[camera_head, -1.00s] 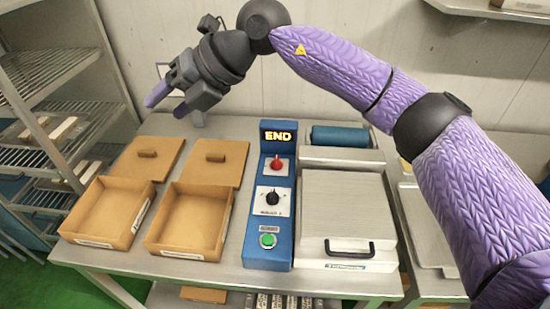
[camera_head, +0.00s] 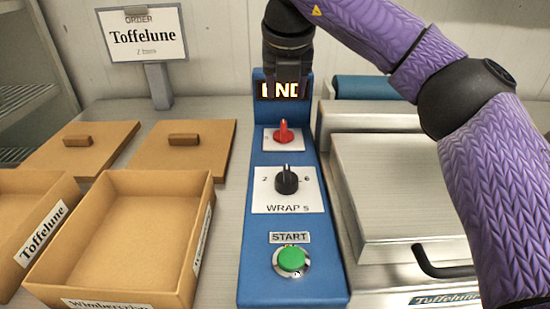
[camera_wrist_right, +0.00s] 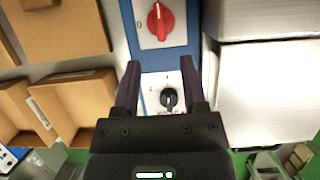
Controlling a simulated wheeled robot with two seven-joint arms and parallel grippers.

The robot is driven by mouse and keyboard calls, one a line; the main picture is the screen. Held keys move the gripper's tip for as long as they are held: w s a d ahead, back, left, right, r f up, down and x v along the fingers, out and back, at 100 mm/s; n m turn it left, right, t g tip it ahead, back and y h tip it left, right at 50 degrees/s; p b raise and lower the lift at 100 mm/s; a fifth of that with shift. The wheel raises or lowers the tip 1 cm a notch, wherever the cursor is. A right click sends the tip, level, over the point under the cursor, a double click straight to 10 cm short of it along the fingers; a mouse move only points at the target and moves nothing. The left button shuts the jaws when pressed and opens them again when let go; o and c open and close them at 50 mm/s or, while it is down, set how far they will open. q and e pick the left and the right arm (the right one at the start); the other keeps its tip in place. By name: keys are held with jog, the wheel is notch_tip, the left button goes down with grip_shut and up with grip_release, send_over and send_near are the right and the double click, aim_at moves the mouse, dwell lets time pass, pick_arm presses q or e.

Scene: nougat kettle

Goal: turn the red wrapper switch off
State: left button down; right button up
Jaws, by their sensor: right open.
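The red wrapper switch (camera_head: 284,132) is a knob on a white plate in the blue control panel (camera_head: 262,222), its handle pointing roughly up, away from me. It also shows in the right wrist view (camera_wrist_right: 160,22). My right gripper (camera_head: 286,72) hangs above and behind the switch, in front of the lit display (camera_head: 267,90), which reads END partly covered. In the wrist view my right gripper (camera_wrist_right: 158,66) is open and empty, its fingers apart and not touching the switch. My left gripper is in neither view.
A black knob (camera_head: 287,180) on a plate marked WRAP s and a green START button (camera_head: 291,260) sit below the switch. Open cardboard boxes (camera_head: 190,186) and their lids stand left. A metal press with a handle (camera_head: 390,180) stands right. An order sign (camera_head: 142,38) stands behind.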

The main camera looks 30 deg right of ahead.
aim_at(284, 126)
jog(key=b+x, duration=0.3)
jog(key=x, duration=0.6)
jog(key=shift+f, duration=0.55)
jog(key=shift+w, duration=0.1)
jog(key=c, duration=0.7)
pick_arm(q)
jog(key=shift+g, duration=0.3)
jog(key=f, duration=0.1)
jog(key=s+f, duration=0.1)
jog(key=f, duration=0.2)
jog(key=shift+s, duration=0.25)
pick_arm(e)
grip_shut()
